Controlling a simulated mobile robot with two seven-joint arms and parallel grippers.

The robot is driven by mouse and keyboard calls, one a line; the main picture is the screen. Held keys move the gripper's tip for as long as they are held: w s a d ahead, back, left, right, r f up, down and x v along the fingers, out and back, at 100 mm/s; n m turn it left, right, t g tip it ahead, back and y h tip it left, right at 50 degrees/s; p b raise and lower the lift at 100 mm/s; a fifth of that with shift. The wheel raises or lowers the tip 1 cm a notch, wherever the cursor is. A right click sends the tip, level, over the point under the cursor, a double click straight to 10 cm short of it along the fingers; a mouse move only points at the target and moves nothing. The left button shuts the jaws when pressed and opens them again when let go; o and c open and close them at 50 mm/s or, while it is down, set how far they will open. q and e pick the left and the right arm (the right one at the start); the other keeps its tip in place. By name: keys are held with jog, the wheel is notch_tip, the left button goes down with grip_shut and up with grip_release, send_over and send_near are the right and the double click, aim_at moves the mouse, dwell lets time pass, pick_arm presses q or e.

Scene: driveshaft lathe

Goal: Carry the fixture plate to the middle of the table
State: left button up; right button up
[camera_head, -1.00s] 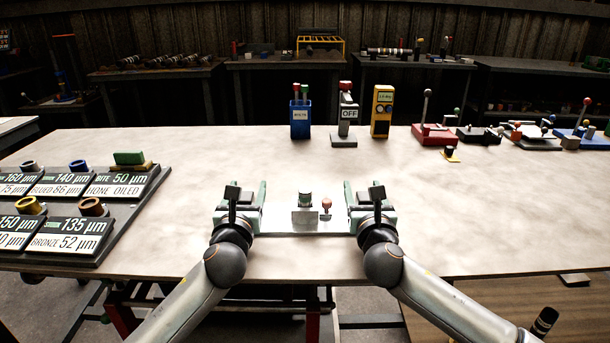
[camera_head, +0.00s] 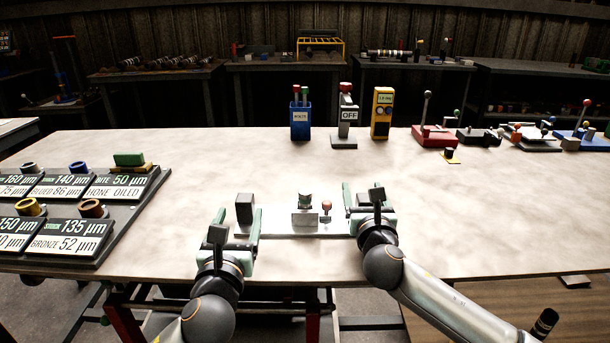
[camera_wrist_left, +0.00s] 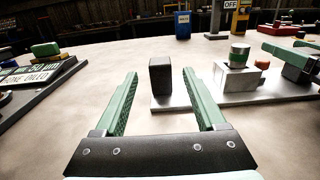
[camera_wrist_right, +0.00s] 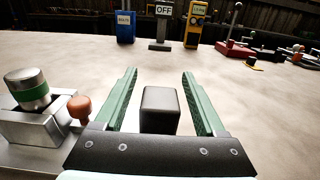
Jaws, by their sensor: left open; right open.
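The fixture plate (camera_head: 285,232) is a pale flat plate near the table's front edge. It carries a grey block with a green-banded cylinder (camera_head: 305,200), a red-brown knob (camera_head: 326,207) and a black handle at each end. My left gripper (camera_head: 237,218) is open, drawn back toward the front edge. In the left wrist view the left handle (camera_wrist_left: 160,76) stands upright, in line with the gap at the fingertips. My right gripper (camera_head: 362,192) is open around the right handle; in the right wrist view this handle (camera_wrist_right: 160,110) stands between the fingers with gaps on both sides.
A board of labelled parts (camera_head: 85,212) lies at the left. A blue bin (camera_head: 300,117), an OFF switch stand (camera_head: 346,120) and a yellow meter (camera_head: 381,112) stand at the back. A red lever device (camera_head: 434,134) and others line the back right. The table between is bare.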

pick_arm(q)
jog(key=shift+s, duration=1.2)
pick_arm(e)
jog(key=shift+s, duration=0.2)
jog(key=s, duration=1.1)
jog(key=shift+s, duration=0.35)
